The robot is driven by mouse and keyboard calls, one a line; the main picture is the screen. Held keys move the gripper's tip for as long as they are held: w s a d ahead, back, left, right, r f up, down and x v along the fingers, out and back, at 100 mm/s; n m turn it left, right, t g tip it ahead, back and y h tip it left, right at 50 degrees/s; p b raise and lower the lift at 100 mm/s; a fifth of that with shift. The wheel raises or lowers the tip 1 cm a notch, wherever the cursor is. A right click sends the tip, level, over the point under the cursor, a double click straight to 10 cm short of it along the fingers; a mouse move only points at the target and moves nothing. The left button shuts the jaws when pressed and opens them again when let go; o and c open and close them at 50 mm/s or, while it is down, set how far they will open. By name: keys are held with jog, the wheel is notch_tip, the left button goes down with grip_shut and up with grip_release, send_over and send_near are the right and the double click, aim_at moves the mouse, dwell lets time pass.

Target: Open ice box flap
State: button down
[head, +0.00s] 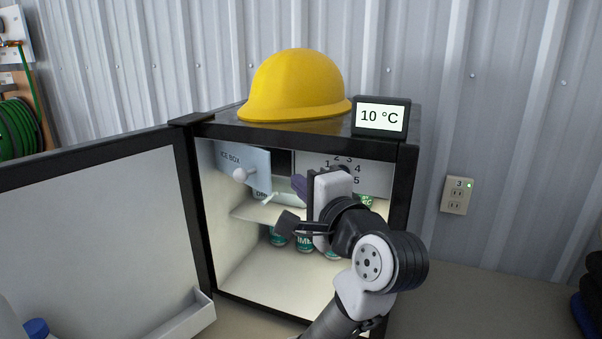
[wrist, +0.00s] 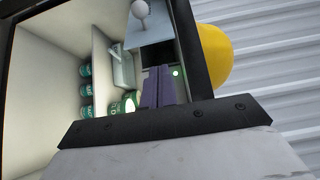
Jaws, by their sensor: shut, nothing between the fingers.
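The ice box flap (head: 228,172), a pale blue-grey panel lettered "ICE BOX" with a round white knob (head: 240,175), is at the upper left inside the small fridge (head: 255,270). It stands swung partly outward, with a dark opening (head: 283,162) showing to its right. In the wrist view the flap (wrist: 151,30) and its knob (wrist: 140,9) are at the top. My gripper (head: 299,186) is in the fridge mouth, right of the flap and apart from the knob. Its purple fingers (wrist: 160,88) are shut and empty in the wrist view.
The fridge door (head: 100,240) stands wide open at left. Green cans (head: 304,242) stand below the shelf (head: 255,211), and a tray (wrist: 122,65) lies near the opening. A numbered dial panel (head: 322,160) is behind my gripper. A yellow hard hat (head: 295,85) and temperature display (head: 381,117) sit on top.

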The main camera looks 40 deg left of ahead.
jog(key=p+x, duration=0.2)
jog(key=x, duration=0.7)
jog(key=shift+s+a, duration=0.1)
jog(key=shift+a, duration=0.1)
